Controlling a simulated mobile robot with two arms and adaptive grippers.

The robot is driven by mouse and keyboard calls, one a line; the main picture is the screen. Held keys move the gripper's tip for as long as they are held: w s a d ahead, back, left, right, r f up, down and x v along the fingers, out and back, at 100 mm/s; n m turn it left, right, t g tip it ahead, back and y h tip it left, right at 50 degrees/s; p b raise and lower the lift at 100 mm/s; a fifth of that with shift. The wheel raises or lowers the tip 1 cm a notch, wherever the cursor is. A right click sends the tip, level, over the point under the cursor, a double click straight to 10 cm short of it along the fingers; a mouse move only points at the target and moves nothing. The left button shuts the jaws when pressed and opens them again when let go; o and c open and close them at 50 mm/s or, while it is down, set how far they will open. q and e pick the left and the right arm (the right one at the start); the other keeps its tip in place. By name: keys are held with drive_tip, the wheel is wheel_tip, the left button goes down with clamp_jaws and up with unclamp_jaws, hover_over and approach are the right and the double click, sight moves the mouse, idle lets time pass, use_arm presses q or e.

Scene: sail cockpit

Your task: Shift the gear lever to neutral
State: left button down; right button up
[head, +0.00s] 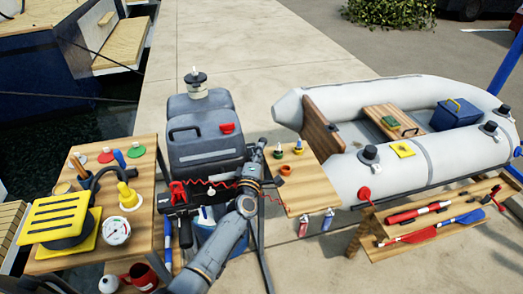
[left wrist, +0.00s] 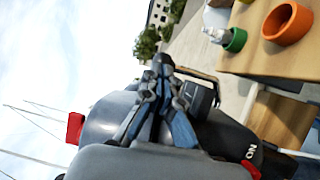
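The outboard motor (head: 205,138) stands in the middle of the head view, with a grey cowl and a red part on its front. My left gripper (head: 257,152) is at its right side, beside the cowl. In the left wrist view the fingers of my left gripper (left wrist: 163,66) are drawn together, and I see nothing clearly held between them. A dark block with a handle-like bar (left wrist: 200,97) is just beyond the fingers; I cannot tell if it is the gear lever or if they touch it. The lever is not clearly visible in the head view. My right gripper is out of view.
A wooden table (head: 148,180) with a yellow slatted object and gauge (head: 117,231) is left. A small wooden shelf (head: 310,180) with small pots is close to the right of my arm. A grey inflatable boat (head: 430,160) and a bench with flares (head: 400,255) lie farther right.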

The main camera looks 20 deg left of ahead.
use_arm(q)
drive_tip(key=p, duration=0.1)
drive_tip(key=w+r+g+p, duration=0.1)
drive_tip(key=p, duration=0.1)
drive_tip(key=shift+a+r+n, duration=0.25)
drive_tip(key=shift+a+n, duration=0.05)
drive_tip(key=shift+a, duration=0.05)
drive_tip(key=shift+w+a, duration=0.15)
drive_tip(key=shift+w, duration=0.25)
drive_tip(key=shift+w+a, duration=0.2)
drive_tip(key=shift+w, duration=0.05)
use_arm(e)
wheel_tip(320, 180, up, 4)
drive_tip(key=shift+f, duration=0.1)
